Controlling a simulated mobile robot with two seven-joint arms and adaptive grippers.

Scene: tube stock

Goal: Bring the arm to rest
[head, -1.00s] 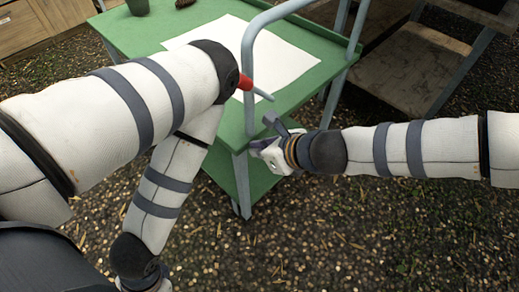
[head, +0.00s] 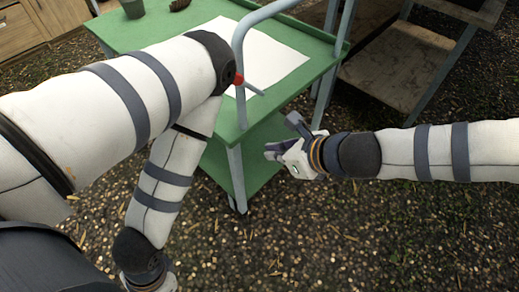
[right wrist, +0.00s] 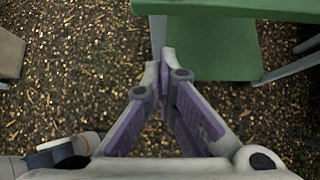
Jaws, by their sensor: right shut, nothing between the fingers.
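My right gripper (head: 270,150) is beside the front right corner of the green trolley (head: 310,47), below its top, in the head view. In the right wrist view its fingers (right wrist: 165,62) meet at the tips with nothing between them, above the gravel and close to the trolley's leg. My left arm crosses the left part of the head view and bends down to the lower edge. Its gripper is out of the picture.
A white sheet (head: 275,62) and a red-handled tool (head: 239,80) lie on the trolley, the tool partly behind my left arm. A green pot (head: 133,8) and a pine cone (head: 180,5) stand at the back. A wooden shelf unit (head: 395,62) is at the right. Open gravel (head: 330,235) lies in front.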

